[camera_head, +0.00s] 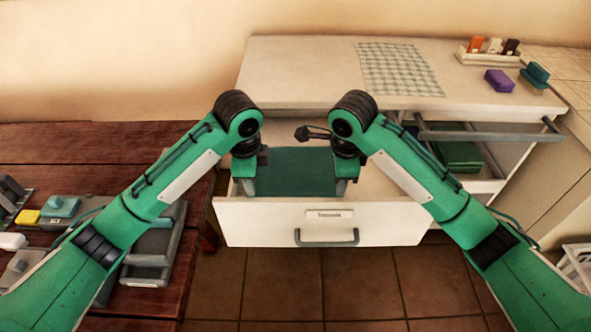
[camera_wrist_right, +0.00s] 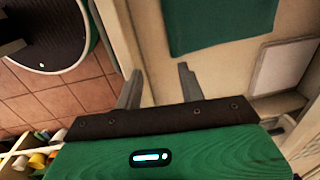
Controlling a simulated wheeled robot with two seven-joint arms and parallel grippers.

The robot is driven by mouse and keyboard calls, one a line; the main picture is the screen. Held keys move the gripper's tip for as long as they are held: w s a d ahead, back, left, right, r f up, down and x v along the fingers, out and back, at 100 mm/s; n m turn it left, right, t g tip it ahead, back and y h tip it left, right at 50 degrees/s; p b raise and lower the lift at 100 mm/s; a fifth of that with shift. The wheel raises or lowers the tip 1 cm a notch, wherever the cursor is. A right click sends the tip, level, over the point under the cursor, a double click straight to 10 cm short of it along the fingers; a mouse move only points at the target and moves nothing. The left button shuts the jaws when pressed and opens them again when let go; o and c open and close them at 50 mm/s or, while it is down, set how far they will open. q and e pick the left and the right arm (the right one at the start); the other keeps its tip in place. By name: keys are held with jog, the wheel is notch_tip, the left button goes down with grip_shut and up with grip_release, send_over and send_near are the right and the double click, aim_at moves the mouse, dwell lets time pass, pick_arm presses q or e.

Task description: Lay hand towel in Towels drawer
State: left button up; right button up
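The dark green hand towel (camera_head: 295,172) lies spread flat inside the open drawer (camera_head: 262,223), whose front has a blurred label and a grey handle. In the right wrist view the towel (camera_wrist_right: 220,25) lies on the drawer floor, ahead of my right fingers and apart from them. My right gripper (camera_wrist_right: 158,85) is open and empty, near the drawer wall; in the head view it (camera_head: 343,188) is at the towel's right side. My left gripper (camera_head: 247,187) is at the towel's left side; its fingers are too small and hidden to read.
A second open drawer or shelf at right holds a folded green cloth (camera_head: 460,155), behind a grey handle bar (camera_head: 490,134). The countertop carries a checked cloth (camera_head: 398,70), a bottle tray (camera_head: 488,56) and a purple block (camera_head: 499,80). A wooden table (camera_head: 90,150) stands at left.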

pick_arm(q)
jog(key=shift+s+r, duration=0.3)
jog(key=shift+s, duration=0.05)
pick_arm(e)
jog(key=shift+s+r, duration=0.3)
jog(key=shift+s, duration=0.05)
